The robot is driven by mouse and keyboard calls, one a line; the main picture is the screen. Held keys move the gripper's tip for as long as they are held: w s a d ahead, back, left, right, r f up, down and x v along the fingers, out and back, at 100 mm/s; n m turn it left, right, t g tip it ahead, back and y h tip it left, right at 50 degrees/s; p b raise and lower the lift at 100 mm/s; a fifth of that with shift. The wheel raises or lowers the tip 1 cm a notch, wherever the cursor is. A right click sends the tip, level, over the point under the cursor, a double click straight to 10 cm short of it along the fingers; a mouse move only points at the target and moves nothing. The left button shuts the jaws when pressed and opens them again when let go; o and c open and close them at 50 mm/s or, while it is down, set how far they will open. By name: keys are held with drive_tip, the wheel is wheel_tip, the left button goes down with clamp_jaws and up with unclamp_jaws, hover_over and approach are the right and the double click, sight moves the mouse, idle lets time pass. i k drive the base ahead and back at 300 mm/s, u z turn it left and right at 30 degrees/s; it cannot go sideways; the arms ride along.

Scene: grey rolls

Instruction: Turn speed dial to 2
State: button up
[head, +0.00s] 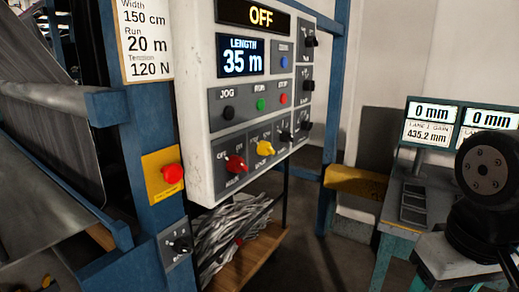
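A white control panel (197,150) hangs on a blue frame and carries several dials. Along its lower row are a red knob (235,163), a yellow knob (265,148) and a black knob (286,136). More black knobs sit on the right column, such as the top one (311,41). A separate black dial (181,243) with white marks is on the blue post below the panel. The dial labels are too small to read, so I cannot tell which is the speed dial or its setting. My gripper is not in view; part of my black arm shows at right.
A red emergency button (172,174) on a yellow plate is on the post. Displays read OFF (261,15) and LENGTH 35 m (240,56). A grey roll (40,150) is at left. A desk with screens (432,122) stands at right. Floor between panel and desk looks clear.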

sight(285, 136)
drive_tip(key=k, duration=0.55)
drive_tip(key=u, duration=0.65)
drive_tip(key=i, duration=0.95)
drive_tip(key=z, duration=0.65)
